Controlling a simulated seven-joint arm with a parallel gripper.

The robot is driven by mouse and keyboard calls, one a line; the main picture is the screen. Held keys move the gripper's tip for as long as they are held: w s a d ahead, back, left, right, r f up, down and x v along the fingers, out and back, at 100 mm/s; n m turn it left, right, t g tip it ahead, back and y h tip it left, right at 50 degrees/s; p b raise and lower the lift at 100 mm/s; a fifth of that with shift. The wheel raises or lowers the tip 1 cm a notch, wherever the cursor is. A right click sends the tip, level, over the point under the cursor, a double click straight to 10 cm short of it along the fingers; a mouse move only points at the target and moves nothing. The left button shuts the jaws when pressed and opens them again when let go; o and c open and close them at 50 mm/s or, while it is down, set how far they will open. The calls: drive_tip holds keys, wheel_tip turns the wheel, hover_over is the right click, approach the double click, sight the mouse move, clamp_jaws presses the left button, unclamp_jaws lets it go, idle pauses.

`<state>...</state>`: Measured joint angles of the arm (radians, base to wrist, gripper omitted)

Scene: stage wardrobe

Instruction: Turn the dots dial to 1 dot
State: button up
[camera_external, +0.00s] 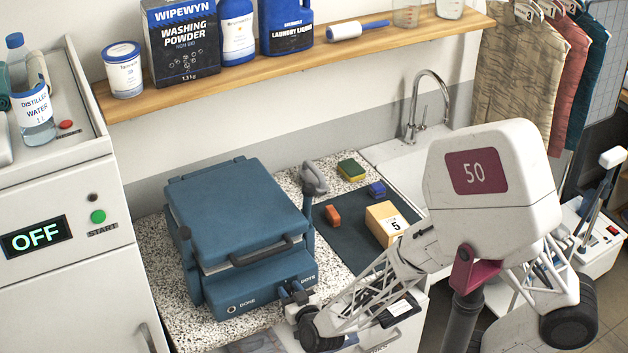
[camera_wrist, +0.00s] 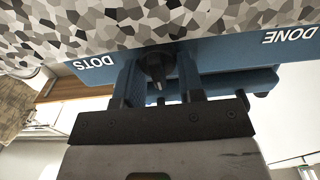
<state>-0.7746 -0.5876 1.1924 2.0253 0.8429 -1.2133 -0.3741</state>
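The blue press-like machine (camera_external: 235,225) stands on the speckled counter, with DONE and DOTS printed on its front. In the wrist view the blue front (camera_wrist: 225,47) appears upside down. The dark dots dial (camera_wrist: 157,66) is beside the DOTS label (camera_wrist: 95,62), and its pointer sticks out toward my gripper. My gripper (camera_wrist: 162,85) has its two fingers apart, one on each side of the dial. Whether they touch it I cannot tell. In the external view my gripper (camera_external: 294,291) is at the machine's front right corner and hides the dial. The dot setting is not readable.
A dark mat (camera_external: 345,245) right of the machine holds a box marked 5 (camera_external: 386,222) and small coloured blocks. A white cabinet (camera_external: 70,250) with an OFF display stands left. A sink tap (camera_external: 425,105) is behind.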

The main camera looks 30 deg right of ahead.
drive_tip(key=shift+c, duration=1.3)
drive_tip(key=shift+m, duration=0.5)
drive_tip(key=m, duration=0.3)
drive_tip(key=shift+d+m, duration=0.2)
drive_tip(key=shift+m, duration=0.2)
drive_tip(key=m, duration=0.3)
drive_tip(key=shift+d+f, duration=0.15)
drive_tip(key=shift+d+f+m, duration=0.1)
drive_tip(key=shift+m, duration=1.9)
drive_tip(key=o, duration=0.9)
